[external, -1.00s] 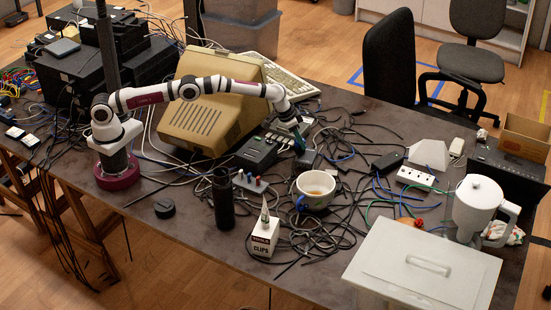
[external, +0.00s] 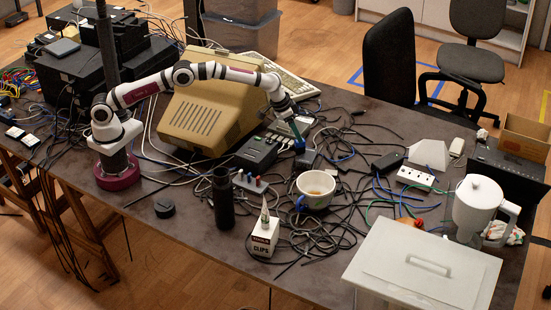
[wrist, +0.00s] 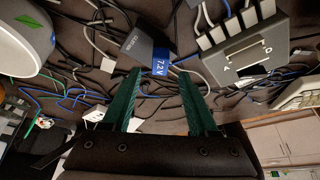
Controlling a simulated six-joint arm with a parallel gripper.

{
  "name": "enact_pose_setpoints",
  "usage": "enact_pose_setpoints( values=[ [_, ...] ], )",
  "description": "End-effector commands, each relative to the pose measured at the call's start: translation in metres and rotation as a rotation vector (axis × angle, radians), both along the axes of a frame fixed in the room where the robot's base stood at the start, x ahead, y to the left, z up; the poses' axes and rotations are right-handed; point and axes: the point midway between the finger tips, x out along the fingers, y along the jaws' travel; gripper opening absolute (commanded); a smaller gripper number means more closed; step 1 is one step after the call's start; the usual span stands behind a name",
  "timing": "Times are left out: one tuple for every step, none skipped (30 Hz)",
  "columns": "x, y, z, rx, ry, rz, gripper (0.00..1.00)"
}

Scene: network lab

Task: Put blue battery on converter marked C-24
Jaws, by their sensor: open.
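The blue battery, marked 7.2V (wrist: 162,63), is just beyond and between my fingertips in the wrist view. In the external view it shows as a small blue piece (external: 299,146) below my gripper (external: 297,133). A dark grey box (wrist: 137,47) with small, unreadable print lies right beside the battery; it may be the C-24 converter. In the external view this box (external: 308,158) is just in front of the battery. I cannot tell whether they touch or whether the battery rests on it. My gripper's green fingers (wrist: 160,73) are open and apart, with nothing held.
A larger grey box with plugged cables (wrist: 240,50) is close on the right in the wrist view. A white cup (external: 315,190) stands nearby. Tangled cables cover the table around. A beige monitor (external: 210,112) and a keyboard (external: 285,78) are behind.

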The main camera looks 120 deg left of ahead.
Motion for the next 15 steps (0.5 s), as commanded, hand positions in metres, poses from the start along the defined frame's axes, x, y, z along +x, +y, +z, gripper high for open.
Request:
enact_pose_setpoints(
  values=[
    [-0.003, -0.004, 0.014, 0.001, -0.001, 0.000, 0.60],
    [-0.006, -0.006, 0.021, 0.001, -0.001, 0.000, 0.60],
    [-0.008, -0.009, 0.031, 0.001, -0.001, 0.000, 0.60],
    [-0.010, -0.011, 0.038, 0.002, -0.002, 0.000, 0.60],
    [-0.012, -0.013, 0.045, 0.001, -0.003, 0.000, 0.60],
    [-0.015, -0.015, 0.051, 0.001, -0.002, 0.000, 0.60],
    [-0.016, -0.016, 0.056, 0.001, -0.001, 0.000, 0.60],
    [-0.017, -0.017, 0.060, 0.001, -0.001, 0.000, 0.60],
    [-0.019, -0.019, 0.064, 0.000, 0.000, 0.000, 0.60],
    [-0.019, -0.019, 0.066, 0.000, 0.000, 0.000, 0.60],
    [-0.020, -0.020, 0.068, -0.001, -0.001, 0.000, 0.60],
    [-0.020, -0.020, 0.069, -0.001, -0.001, 0.000, 0.60],
    [-0.020, -0.021, 0.070, -0.001, -0.001, 0.001, 0.60],
    [-0.020, -0.021, 0.070, -0.001, -0.001, 0.001, 0.60],
    [-0.020, -0.022, 0.071, -0.001, 0.001, -0.003, 0.60]
  ],
)
